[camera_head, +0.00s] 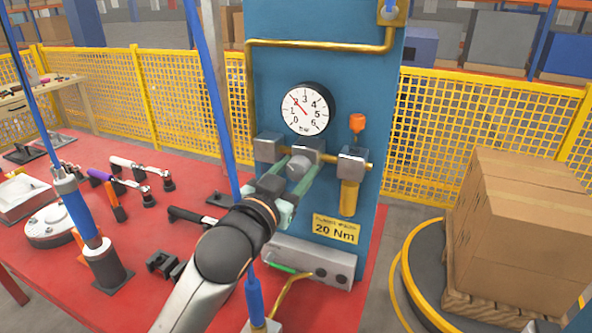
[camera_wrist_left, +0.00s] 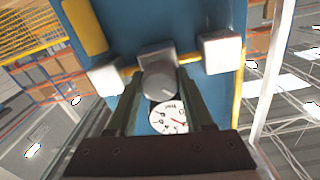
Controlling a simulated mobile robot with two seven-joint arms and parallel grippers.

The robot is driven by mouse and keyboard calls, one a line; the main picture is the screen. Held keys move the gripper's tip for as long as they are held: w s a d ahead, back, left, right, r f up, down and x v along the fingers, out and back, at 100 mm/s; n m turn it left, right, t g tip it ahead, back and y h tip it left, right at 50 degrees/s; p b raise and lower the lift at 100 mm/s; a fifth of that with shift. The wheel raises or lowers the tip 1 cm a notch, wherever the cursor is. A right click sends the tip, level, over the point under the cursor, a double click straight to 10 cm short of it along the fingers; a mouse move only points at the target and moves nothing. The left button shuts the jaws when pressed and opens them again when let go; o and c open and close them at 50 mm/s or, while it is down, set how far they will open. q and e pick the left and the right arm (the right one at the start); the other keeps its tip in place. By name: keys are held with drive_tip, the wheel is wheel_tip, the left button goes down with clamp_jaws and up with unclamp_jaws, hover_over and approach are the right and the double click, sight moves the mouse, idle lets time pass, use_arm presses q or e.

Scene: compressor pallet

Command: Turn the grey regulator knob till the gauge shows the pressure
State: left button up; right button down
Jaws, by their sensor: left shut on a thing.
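The grey regulator knob (camera_head: 298,164) sits at the middle of the valve row on the blue panel, below the gauge. My left gripper (camera_head: 296,172) reaches it from the front, its two greenish fingers shut on the knob's sides. In the left wrist view the knob (camera_wrist_left: 159,82) lies between the fingertips. The round white gauge (camera_head: 305,108) has a black rim and numbers from 0 to 6; its red needle points up-left, near 2. The gauge also shows partly in the left wrist view (camera_wrist_left: 169,117). My right gripper is not in view.
Brass pipes and metal blocks (camera_head: 353,163) flank the knob, with an orange-topped fitting (camera_head: 357,123) at right. A yellow "20 Nm" label (camera_head: 335,229) is below. Tools lie on the red table (camera_head: 135,235) at left; cardboard boxes (camera_head: 525,220) stand at right.

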use_arm(q)
clamp_jaws()
